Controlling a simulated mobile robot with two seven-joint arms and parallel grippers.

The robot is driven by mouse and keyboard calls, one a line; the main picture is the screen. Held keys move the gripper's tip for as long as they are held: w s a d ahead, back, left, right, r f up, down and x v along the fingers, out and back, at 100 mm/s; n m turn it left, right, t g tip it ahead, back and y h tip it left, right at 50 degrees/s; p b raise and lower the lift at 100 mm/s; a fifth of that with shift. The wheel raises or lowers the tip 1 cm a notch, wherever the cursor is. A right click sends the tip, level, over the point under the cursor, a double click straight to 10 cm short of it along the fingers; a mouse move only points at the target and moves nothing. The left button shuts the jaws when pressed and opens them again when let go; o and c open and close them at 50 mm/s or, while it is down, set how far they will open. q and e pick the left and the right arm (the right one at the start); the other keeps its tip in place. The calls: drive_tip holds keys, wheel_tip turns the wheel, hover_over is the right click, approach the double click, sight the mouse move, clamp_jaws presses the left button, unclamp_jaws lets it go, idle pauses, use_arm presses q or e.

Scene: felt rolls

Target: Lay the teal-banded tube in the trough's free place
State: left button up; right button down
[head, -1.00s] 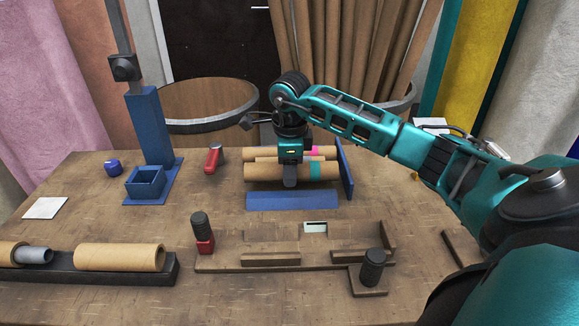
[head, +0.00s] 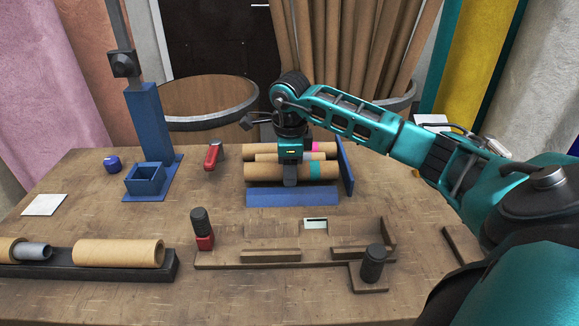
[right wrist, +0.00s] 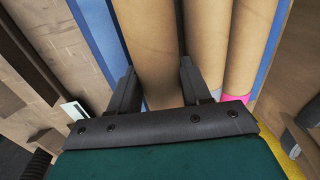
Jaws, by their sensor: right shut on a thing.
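The teal-banded tube (head: 262,172) is a tan cardboard roll with a teal band right of its middle. It lies level at the front of the blue rack (head: 291,197). My right gripper (head: 290,183) comes down from above and is shut on it, left of the band. In the right wrist view the tube (right wrist: 150,40) runs between both fingers. A long dark trough (head: 100,275) at the left holds tan tubes (head: 118,253) and a narrower grey tube (head: 33,251). A low wooden trough-like fixture (head: 225,262) at the front middle holds no tube. My left gripper is out of view.
Two more tubes lie behind in the rack, one pink-banded (head: 262,149). A red-based dark post (head: 202,228) and a dark knob (head: 374,262) stand at the wooden fixture. A blue stand (head: 150,125) and a red tool (head: 212,157) are further back.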

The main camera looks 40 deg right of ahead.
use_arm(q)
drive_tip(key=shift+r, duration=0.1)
use_arm(e)
drive_tip(key=c, duration=0.7)
unclamp_jaws()
drive_tip(key=shift+f, duration=0.1)
drive_tip(key=shift+o, duration=1.3)
drive_tip(key=shift+f, duration=0.1)
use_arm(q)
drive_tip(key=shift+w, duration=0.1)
use_arm(e)
drive_tip(key=shift+s+a+f, duration=0.1)
drive_tip(key=shift+s+f, duration=0.05)
drive_tip(key=shift+r+p, duration=0.3)
drive_tip(key=shift+r, duration=0.05)
wheel_tip(320, 180, up, 8)
drive_tip(key=p, duration=0.5)
drive_tip(key=shift+s+a, duration=0.15)
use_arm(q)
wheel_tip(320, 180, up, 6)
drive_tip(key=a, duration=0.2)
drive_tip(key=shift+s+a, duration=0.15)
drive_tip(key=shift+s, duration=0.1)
